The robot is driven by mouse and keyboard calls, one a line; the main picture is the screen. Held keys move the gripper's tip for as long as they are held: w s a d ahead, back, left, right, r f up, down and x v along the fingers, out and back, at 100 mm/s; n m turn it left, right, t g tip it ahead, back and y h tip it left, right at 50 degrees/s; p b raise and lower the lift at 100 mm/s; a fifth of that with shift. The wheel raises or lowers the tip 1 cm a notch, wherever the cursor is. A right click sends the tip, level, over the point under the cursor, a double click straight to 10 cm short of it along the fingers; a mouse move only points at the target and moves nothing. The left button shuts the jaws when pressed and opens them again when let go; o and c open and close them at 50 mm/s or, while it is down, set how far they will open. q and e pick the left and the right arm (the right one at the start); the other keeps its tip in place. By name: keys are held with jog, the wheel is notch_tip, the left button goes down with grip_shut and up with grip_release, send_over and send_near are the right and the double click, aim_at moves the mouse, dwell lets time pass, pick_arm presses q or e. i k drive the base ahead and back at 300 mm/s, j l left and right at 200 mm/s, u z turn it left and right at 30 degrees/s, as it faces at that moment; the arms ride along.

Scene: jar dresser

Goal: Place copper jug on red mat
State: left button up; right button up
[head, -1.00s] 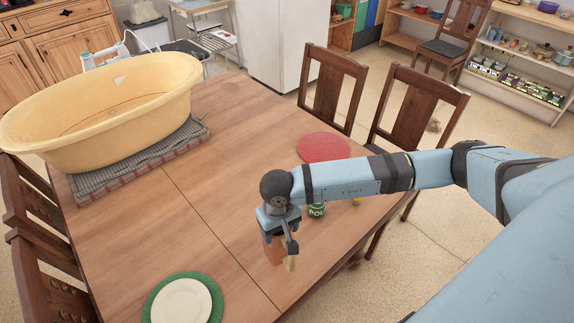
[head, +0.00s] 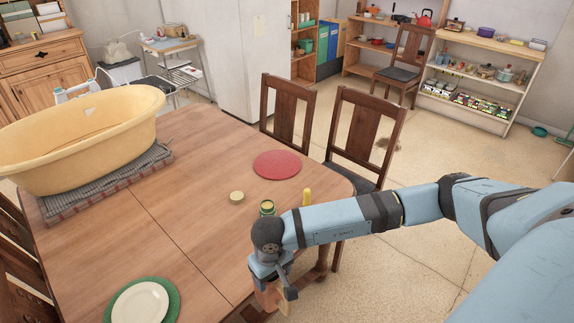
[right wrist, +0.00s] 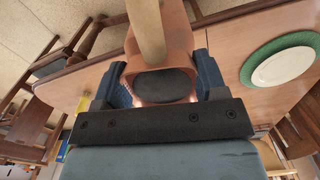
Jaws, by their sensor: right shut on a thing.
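The copper jug (head: 266,298) is held in my right gripper (head: 273,287) by the table's near right edge. In the right wrist view the jug (right wrist: 163,60) fills the space between the two fingers, its pale handle pointing up in the picture. The gripper's wrist partly hides the jug in the head view. The round red mat (head: 277,164) lies bare on the far right part of the table, beyond the gripper and apart from the jug. My left gripper is out of view.
A green can (head: 267,208), a round beige lid (head: 237,197) and a yellow item (head: 306,196) stand between gripper and mat. A green mat (head: 173,302) bears a white plate (head: 140,303). A yellow tub (head: 80,140) sits far left. Chairs (head: 362,135) stand behind the table.

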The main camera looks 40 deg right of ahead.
aim_at(282, 166)
jog(key=z, duration=1.3)
jog(key=i+l+z, duration=0.1)
jog(key=z, duration=1.3)
jog(key=i+j, duration=0.3)
jog(key=i, duration=0.2)
jog(key=i+j, duration=0.25)
jog(key=i, duration=0.2)
jog(key=i+j, duration=0.1)
jog(key=i, duration=0.55)
jog(key=i+j, duration=0.1)
jog(key=i, duration=0.55)
jog(key=i+u, duration=0.1)
jog(key=u, duration=0.3)
jog(key=i+u, duration=0.1)
jog(key=u, duration=0.3)
jog(key=i+l+u, duration=0.1)
jog(key=u, duration=3.2)
